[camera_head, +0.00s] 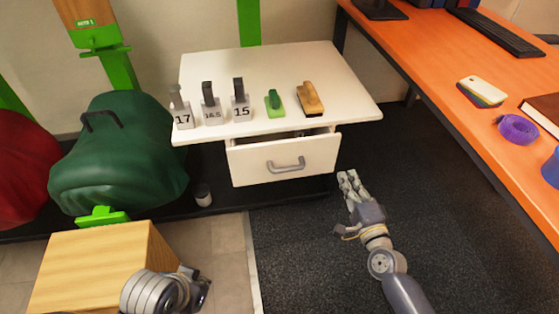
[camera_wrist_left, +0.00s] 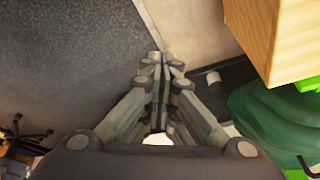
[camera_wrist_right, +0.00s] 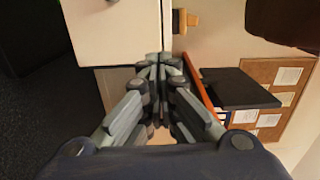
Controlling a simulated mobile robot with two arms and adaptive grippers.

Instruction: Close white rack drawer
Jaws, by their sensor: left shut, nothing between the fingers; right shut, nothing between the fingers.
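The white rack (camera_head: 290,75) stands at the centre of the head view. Its drawer (camera_head: 255,163) is pulled partly out, with a dark gap above its front and a grey handle (camera_head: 286,163) on it. My right gripper (camera_head: 349,180) is shut and empty, just right of the drawer front and apart from it. Its shut fingers show in the right wrist view (camera_wrist_right: 160,60), in front of a white panel. My left gripper (camera_wrist_left: 157,60) is shut and empty over the floor; in the head view its arm is at bottom left, beside a wooden block.
Number blocks (camera_head: 211,105), a green brush (camera_head: 274,103) and a brown brush (camera_head: 310,99) stand on the rack top. A green saddle-like cover (camera_head: 120,155) is left of the rack. An orange desk (camera_head: 450,110) is on the right. A small can (camera_head: 202,195) stands on the floor.

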